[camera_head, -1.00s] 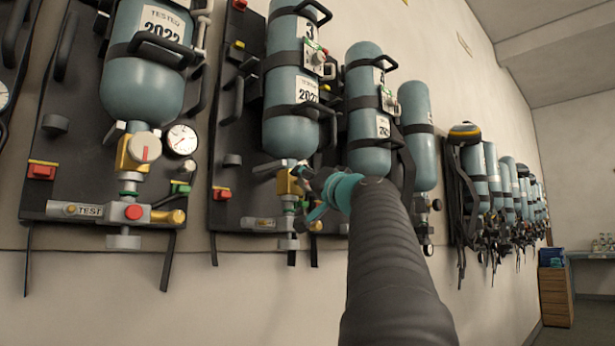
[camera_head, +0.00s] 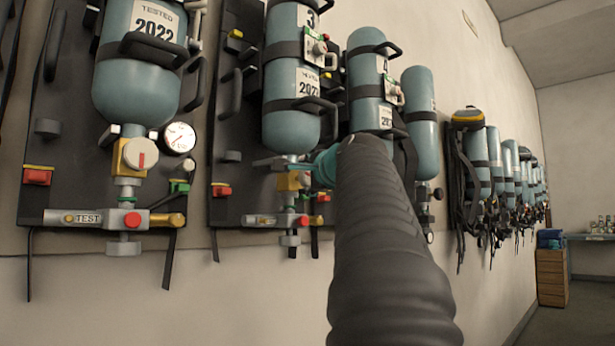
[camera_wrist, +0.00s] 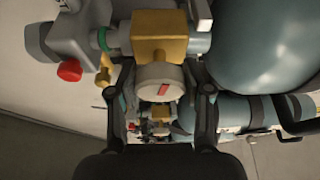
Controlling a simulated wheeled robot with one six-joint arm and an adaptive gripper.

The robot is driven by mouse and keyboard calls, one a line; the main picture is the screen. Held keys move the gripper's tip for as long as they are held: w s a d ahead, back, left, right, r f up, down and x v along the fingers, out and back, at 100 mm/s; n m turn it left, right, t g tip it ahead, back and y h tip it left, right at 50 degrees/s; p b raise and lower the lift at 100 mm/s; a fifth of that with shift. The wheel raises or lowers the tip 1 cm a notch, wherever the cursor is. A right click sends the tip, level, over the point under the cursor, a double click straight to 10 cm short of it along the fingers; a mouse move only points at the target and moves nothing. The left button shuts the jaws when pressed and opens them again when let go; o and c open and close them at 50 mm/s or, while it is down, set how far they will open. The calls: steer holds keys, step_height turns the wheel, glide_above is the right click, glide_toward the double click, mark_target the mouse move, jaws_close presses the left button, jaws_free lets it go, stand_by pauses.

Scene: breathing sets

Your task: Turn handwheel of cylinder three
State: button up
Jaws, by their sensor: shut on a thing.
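Cylinder three (camera_head: 292,90) is a blue-grey bottle with a "3" label, hanging valve-down on a dark backplate. Below it is its brass valve block (camera_head: 288,181), also large in the wrist view (camera_wrist: 160,38). The handwheel (camera_wrist: 160,84), a pale round knob with a red mark, sits on the block between my two fingers in the wrist view. My gripper (camera_wrist: 160,90) is shut on this handwheel, one finger on each side. In the head view my gripper (camera_head: 306,172) is at the valve, and my arm and gripper hide the handwheel.
To the left hangs another set with a large cylinder (camera_head: 138,85), its own handwheel (camera_head: 141,154) and a gauge (camera_head: 179,137). Cylinder four (camera_head: 370,90) hangs close on the right. A red button (camera_wrist: 69,70) is near the valve. Floor below the wall is free.

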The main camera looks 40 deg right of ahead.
steer(key=m+g+y, duration=0.1)
steer(key=m, duration=0.3)
steer(key=shift+r, duration=0.15)
steer(key=shift+m+g+y, duration=0.4)
steer(key=shift+m+g, duration=0.2)
steer(key=shift+m, duration=0.6)
steer(key=o, duration=1.2)
steer(key=shift+c, duration=0.2)
steer(key=v, duration=1.2)
steer(key=shift+d+r, duration=0.15)
